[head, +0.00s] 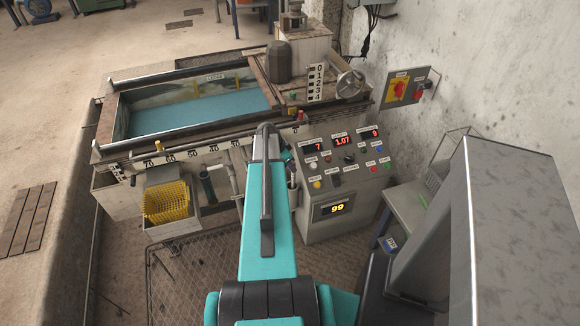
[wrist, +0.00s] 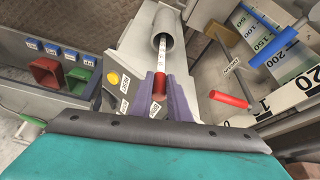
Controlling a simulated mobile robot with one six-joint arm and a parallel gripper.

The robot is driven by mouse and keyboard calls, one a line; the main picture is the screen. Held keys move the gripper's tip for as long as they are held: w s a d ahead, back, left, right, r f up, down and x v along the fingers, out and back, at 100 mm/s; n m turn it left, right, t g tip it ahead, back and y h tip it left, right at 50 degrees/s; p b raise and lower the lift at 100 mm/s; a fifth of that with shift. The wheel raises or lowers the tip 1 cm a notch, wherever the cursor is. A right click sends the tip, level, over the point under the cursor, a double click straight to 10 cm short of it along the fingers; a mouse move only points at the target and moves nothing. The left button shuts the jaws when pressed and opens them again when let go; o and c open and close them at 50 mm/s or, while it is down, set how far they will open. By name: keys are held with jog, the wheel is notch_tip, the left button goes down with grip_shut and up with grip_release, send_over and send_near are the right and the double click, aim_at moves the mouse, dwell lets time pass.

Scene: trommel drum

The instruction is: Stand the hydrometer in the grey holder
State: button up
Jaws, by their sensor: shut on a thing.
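My gripper (wrist: 160,80) is shut on the hydrometer (wrist: 159,85), with a purple finger on each side of its red part. Its thin white marked stem runs away from the fingers toward the grey holder (wrist: 171,22), a round grey tube. The stem's far end overlaps the tube's dark opening in the wrist view; I cannot tell whether it is inside or only in front. In the head view my teal arm hides the gripper and hydrometer, and I cannot make out the holder there.
The head view shows a water tank (head: 200,110), a yellow basket (head: 166,201) and a control panel (head: 340,165) around my arm.

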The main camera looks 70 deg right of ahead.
jog(key=shift+f, duration=0.2)
dwell(0.3)
jog(key=o, duration=1)
jog(key=shift+c, duration=0.2)
jog(key=shift+r, duration=0.1)
jog(key=b+v, duration=0.2)
jog(key=v, duration=1.1)
jog(key=shift+a+r, duration=0.15)
jog(key=shift+r, duration=0.15)
jog(key=shift+w, duration=0.1)
